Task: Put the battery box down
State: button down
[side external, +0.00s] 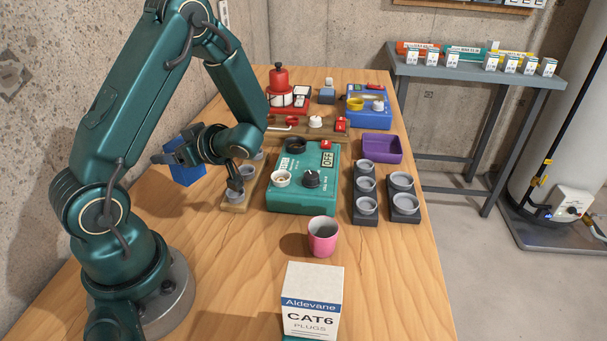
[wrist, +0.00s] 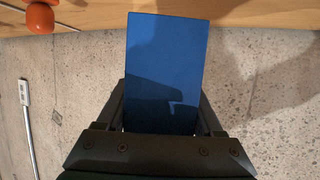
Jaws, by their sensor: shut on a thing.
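A plain blue box, which I take as the battery box (side external: 186,171), is held in my gripper (side external: 178,157) at the left side of the wooden table, near the concrete wall. In the wrist view, the blue box (wrist: 166,50) stands up between the two dark fingers of my gripper (wrist: 163,100), which is shut on it. No label shows on the face I see. The box looks raised off the table, but its lower edge against the tabletop is hard to judge.
A wooden block with grey cups (side external: 236,199) and a teal device (side external: 302,200) stand right of the box. Dark cup holders (side external: 404,212), a purple tray (side external: 381,148), a pink cup (side external: 323,236) and a CAT6 carton (side external: 312,300) stand further right and nearer. Bare wood lies at front left.

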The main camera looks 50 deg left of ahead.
jog(key=shift+f, duration=1.8)
jog(key=shift+f, duration=0.35)
jog(key=shift+f, duration=0.3)
jog(key=shift+c, duration=0.2)
grip_release()
jog(key=shift+r, duration=0.1)
